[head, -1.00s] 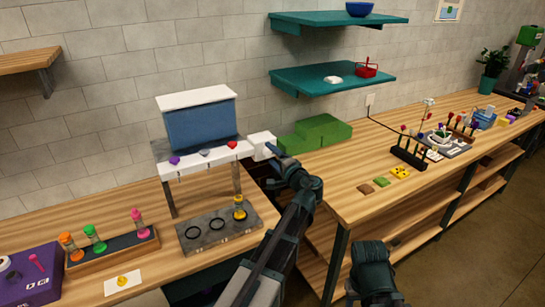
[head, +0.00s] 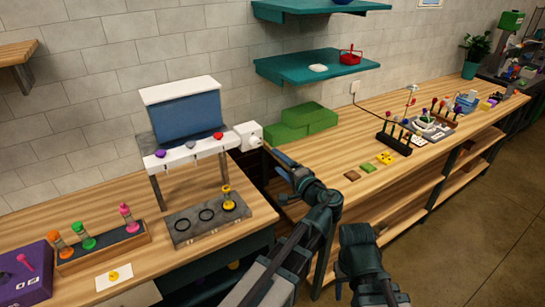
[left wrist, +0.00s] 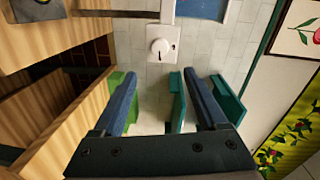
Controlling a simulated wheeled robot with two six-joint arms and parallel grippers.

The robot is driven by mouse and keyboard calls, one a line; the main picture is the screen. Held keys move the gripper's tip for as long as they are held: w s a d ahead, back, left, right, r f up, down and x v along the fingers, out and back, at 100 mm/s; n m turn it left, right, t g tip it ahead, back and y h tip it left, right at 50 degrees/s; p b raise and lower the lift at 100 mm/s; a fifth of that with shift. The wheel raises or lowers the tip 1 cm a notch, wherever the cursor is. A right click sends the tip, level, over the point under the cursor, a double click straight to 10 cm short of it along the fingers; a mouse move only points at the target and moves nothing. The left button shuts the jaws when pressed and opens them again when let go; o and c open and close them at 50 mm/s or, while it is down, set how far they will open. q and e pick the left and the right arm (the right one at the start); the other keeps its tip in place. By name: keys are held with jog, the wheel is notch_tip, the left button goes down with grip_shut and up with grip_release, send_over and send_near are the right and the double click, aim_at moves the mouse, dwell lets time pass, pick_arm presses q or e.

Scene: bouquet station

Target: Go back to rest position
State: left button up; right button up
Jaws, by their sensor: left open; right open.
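My left gripper (head: 285,161) is at the end of the arm rising through the middle of the head view. Its dark blue fingers are spread and empty in the left wrist view (left wrist: 160,75), in front of the tiled wall. It appears clear of the objects on the benches. My right arm shows at the lower right of the head view; its fingers are hidden.
Left bench: white-and-blue stand (head: 187,124), grey ringed tray (head: 183,228) with a yellow tube, rack (head: 100,252) of coloured tubes, purple box (head: 22,272). Right bench: green blocks (head: 297,124), black flower rack (head: 401,141). Teal shelves (head: 318,66) are above; floor at right is clear.

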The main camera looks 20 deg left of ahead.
pick_arm(q)
jog(key=shift+s+d, duration=0.3)
jog(key=shift+d, duration=0.05)
jog(key=shift+a, duration=0.1)
jog(key=s+a+f+n+g+h, duration=0.2)
jog(key=s+f+n+g+h, duration=0.15)
jog(key=s+f, duration=0.4)
jog(key=s+a+f+n+g+h, duration=0.15)
jog(key=s+f+g+h, duration=0.3)
jog(key=f, duration=0.55)
jog(key=s+d+f+m+g+h+b, duration=0.1)
jog(key=s+d+f+h, duration=0.1)
jog(key=s+d, duration=0.3)
jog(key=s+d+f+m+g+h+b, duration=0.1)
jog(key=s+d, duration=0.4)
jog(key=d, duration=0.7)
notch_tip(320, 180, down, 2)
jog(key=shift+g+h, duration=0.5)
jog(key=shift+g, duration=0.1)
